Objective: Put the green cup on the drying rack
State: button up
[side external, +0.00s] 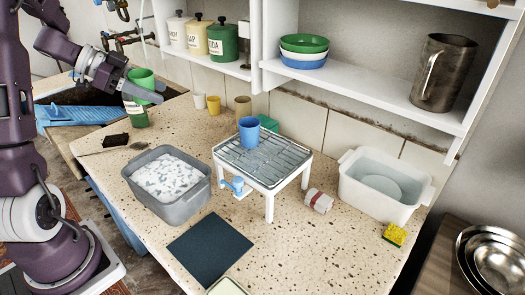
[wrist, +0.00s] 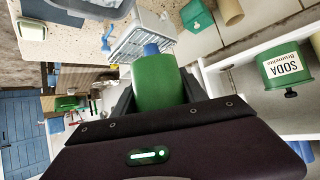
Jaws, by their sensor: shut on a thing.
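The green cup (side external: 141,77) is between the fingers of my gripper (side external: 146,92), which is shut on it, raised at the left of the counter. In the wrist view the cup (wrist: 158,84) fills the space between the two dark fingers. The drying rack (side external: 262,160) is a white stand with a wire top in the middle of the counter, to the right of my gripper. It shows at the top of the wrist view (wrist: 135,40). A blue cup (side external: 249,132) stands on the rack's back part; the rest of the wire top is bare.
A green labelled container (side external: 135,115) is just below my gripper. A grey basin (side external: 168,190) of suds lies between it and the rack. Small cups (side external: 213,105) stand behind. A white tub (side external: 384,185), a jar (side external: 319,201) and a sponge (side external: 395,235) are right. A shelf (side external: 350,85) overhangs the back.

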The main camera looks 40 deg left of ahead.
jog(key=w+d, duration=0.6)
jog(key=w, duration=0.5)
jog(key=n+t+y, duration=0.2)
jog(key=n, duration=0.1)
send_over(284, 156)
notch_tip(284, 156, down, 15)
jog(key=shift+d+f, duration=0.1)
jog(key=o, duration=1.5)
jog(key=shift+f, duration=0.1)
